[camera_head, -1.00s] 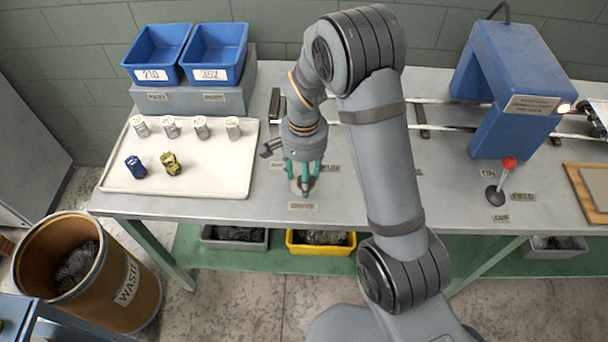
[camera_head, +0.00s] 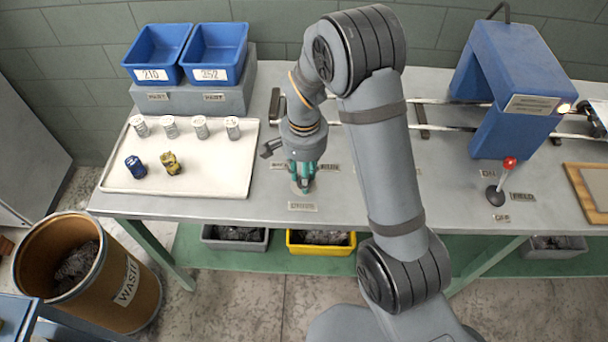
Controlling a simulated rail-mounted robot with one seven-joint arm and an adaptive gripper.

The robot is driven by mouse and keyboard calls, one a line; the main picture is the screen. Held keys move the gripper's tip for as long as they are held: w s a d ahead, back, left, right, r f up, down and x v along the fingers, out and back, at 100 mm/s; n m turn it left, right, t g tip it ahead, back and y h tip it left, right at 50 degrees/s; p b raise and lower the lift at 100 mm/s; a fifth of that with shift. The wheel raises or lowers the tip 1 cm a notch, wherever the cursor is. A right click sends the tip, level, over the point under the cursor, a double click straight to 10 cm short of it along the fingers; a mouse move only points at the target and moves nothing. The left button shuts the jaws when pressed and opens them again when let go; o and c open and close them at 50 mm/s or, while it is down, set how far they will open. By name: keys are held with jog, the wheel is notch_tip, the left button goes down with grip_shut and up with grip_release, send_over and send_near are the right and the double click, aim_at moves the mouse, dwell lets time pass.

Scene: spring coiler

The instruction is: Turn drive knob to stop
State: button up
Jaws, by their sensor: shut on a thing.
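The drive knob (camera_head: 303,187) sits on the bench top, just behind a small label plate (camera_head: 302,206). Only the rim of its base shows; my gripper covers the rest. My gripper (camera_head: 303,184) points down over the knob with its green fingers shut on it. The labels beside the knob are partly hidden by the fingers, and the knob's pointer direction cannot be made out.
A white tray (camera_head: 190,187) with several small cylinders and a blue and a yellow piece lies left. Two blue bins (camera_head: 157,55) stand behind it. At right are a red-tipped lever (camera_head: 503,178) and a blue machine frame (camera_head: 500,130). A waste drum (camera_head: 135,290) stands front left.

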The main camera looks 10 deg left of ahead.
jog(key=shift+n, duration=0.3)
jog(key=n+b, duration=0.1)
jog(key=n, duration=0.2)
jog(key=shift+n, duration=0.4)
jog(key=shift+n+b, duration=0.3)
jog(key=shift+n, duration=1.7)
jog(key=o, duration=1.2)
jog(key=shift+c, duration=0.2)
jog(key=shift+r, duration=0.1)
notch_tip(320, 180, up, 12)
